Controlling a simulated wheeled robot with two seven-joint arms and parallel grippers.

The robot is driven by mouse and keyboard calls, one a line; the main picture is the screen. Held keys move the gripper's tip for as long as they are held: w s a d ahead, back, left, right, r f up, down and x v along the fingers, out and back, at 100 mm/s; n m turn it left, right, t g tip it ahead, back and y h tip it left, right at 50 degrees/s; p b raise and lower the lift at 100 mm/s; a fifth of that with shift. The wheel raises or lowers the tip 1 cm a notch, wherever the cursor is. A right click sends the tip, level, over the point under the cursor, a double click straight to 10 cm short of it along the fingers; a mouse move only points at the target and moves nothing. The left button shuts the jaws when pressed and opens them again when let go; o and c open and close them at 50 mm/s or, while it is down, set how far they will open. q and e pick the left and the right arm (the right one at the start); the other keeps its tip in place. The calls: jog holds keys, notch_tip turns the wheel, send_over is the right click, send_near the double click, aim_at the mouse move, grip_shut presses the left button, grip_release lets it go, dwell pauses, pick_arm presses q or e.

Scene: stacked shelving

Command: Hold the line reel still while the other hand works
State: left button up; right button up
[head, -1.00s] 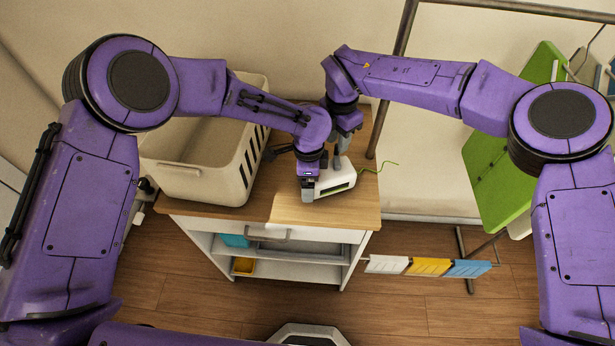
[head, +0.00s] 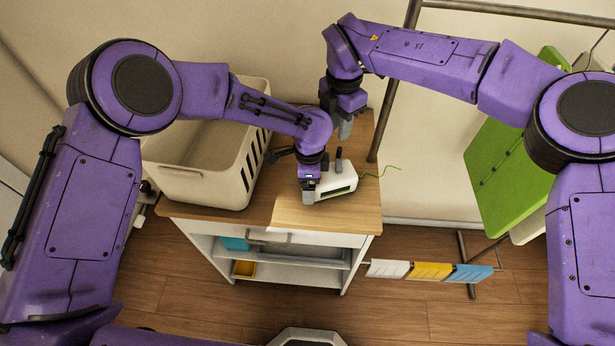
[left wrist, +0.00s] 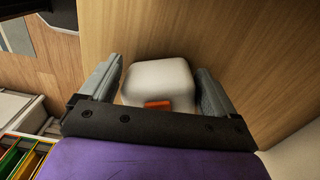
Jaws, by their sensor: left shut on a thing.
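The white line reel (head: 341,184) rests on the wooden cabinet top, with a dark upright knob on it and a thin green line (head: 380,171) trailing right. My left gripper (head: 309,188) comes down at its left end and is shut on it. In the left wrist view the rounded white reel (left wrist: 160,82), with an orange patch, sits between the two grey fingers of my left gripper (left wrist: 159,88). My right gripper (head: 345,128) hangs apart from the reel, above and behind it. Its finger gap is not clear from this angle.
A cream slotted basket (head: 195,187) stands left of the reel on the cabinet top (head: 325,217). A metal rack post (head: 385,120) rises just right of the cabinet. A green board (head: 507,180) hangs further right. The front of the top is clear.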

pick_arm(q)
jog(key=shift+s+d, duration=0.1)
jog(key=shift+d, duration=0.1)
jog(key=shift+r, duration=0.1)
jog(key=shift+a, duration=0.1)
pick_arm(e)
jog(key=n, duration=0.8)
jog(key=r+n, duration=0.1)
jog(key=n, duration=0.3)
jog(key=shift+w+d, duration=0.25)
jog(key=shift+w, duration=0.05)
jog(key=n, duration=0.3)
jog(key=shift+w+f+n, duration=0.1)
jog(key=shift+f+n, duration=0.05)
jog(key=shift+n, duration=0.25)
jog(key=n, duration=0.5)
jog(key=shift+f+n, duration=0.2)
jog(key=shift+n, duration=0.2)
jog(key=n, duration=0.5)
jog(key=shift+w+f, duration=0.1)
jog(key=shift+f, duration=0.1)
jog(key=shift+w+f+n, duration=0.1)
jog(key=shift+f+n, duration=0.05)
jog(key=shift+n, duration=1.05)
jog(key=shift+f, duration=3)
